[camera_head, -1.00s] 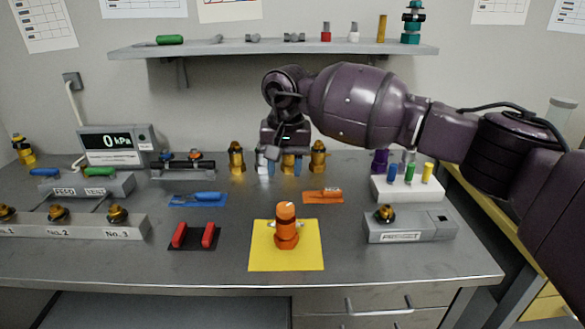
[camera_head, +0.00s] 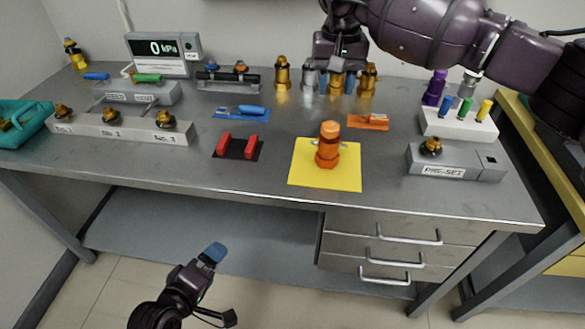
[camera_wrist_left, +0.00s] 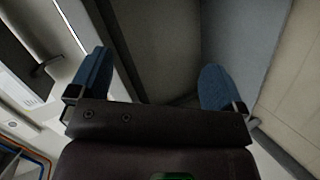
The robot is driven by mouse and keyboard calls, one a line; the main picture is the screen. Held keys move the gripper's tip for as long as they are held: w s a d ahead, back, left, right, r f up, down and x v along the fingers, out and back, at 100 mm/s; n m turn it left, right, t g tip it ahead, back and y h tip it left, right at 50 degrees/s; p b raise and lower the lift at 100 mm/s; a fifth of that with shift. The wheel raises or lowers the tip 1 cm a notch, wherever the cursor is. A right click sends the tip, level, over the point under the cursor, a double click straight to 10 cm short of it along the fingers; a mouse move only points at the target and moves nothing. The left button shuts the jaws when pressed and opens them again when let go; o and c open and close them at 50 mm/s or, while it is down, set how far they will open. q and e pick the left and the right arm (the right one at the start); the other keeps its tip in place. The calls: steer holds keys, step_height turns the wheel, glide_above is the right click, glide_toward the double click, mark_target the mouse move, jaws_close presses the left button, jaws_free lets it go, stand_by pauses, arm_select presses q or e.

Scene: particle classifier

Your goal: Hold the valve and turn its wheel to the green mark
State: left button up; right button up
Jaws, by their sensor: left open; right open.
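No wheel or green mark can be made out at this size, so I cannot tell which piece is the valve. An orange valve-like piece (camera_head: 328,148) stands upright on a yellow mat (camera_head: 308,176). Brass pieces (camera_head: 282,73) stand in a row at the back. My right gripper (camera_head: 336,80) is open and points down at that row, with a brass piece at or between its blue fingers; contact cannot be told. My left gripper (camera_head: 212,254) is low in front of the bench, away from everything on it. In the left wrist view its fingers (camera_wrist_left: 155,82) are apart and empty.
A 0 kPa display (camera_head: 160,50) stands at the back left. A numbered block (camera_head: 95,128) with brass fittings is at left, and a PRE-SET block (camera_head: 475,165) at right. Red-handled (camera_head: 238,146), blue (camera_head: 240,112) and orange (camera_head: 368,122) tools lie between. Drawer handles (camera_head: 408,235) stick out in front.

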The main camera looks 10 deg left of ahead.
arm_select(q)
steer(key=w+d+r+n+t+h, duration=0.1)
steer(key=w+d+r+n, duration=0.1)
steer(key=w+r+n, duration=0.1)
steer(key=w+d+r+n+t+h, duration=0.1)
steer(key=w+d+r+n, duration=0.1)
steer(key=w+r+n, duration=0.2)
steer(key=w+d+r+n+t+h, duration=0.1)
steer(key=w+d+r+n+h, duration=0.1)
steer(key=w+r+n, duration=0.2)
steer(key=shift+w+d+r+n, duration=0.15)
steer(key=shift+w+n, duration=0.5)
steer(key=shift+n, duration=0.3)
steer(key=shift+w+d+r+n, duration=0.1)
steer(key=shift+w+d+n, duration=0.05)
steer(key=shift+w+n, duration=0.65)
steer(key=n+h, duration=0.3)
glide_toward(320, 148)
steer(key=shift+w+a+r+g, duration=0.1)
steer(key=shift+w+r+g, duration=0.1)
steer(key=shift+g, duration=0.1)
steer(key=shift+w+d, duration=0.4)
steer(key=shift+d, duration=0.05)
steer(key=x, duration=1)
steer(key=shift+a, duration=0.1)
steer(key=c, duration=1.5)
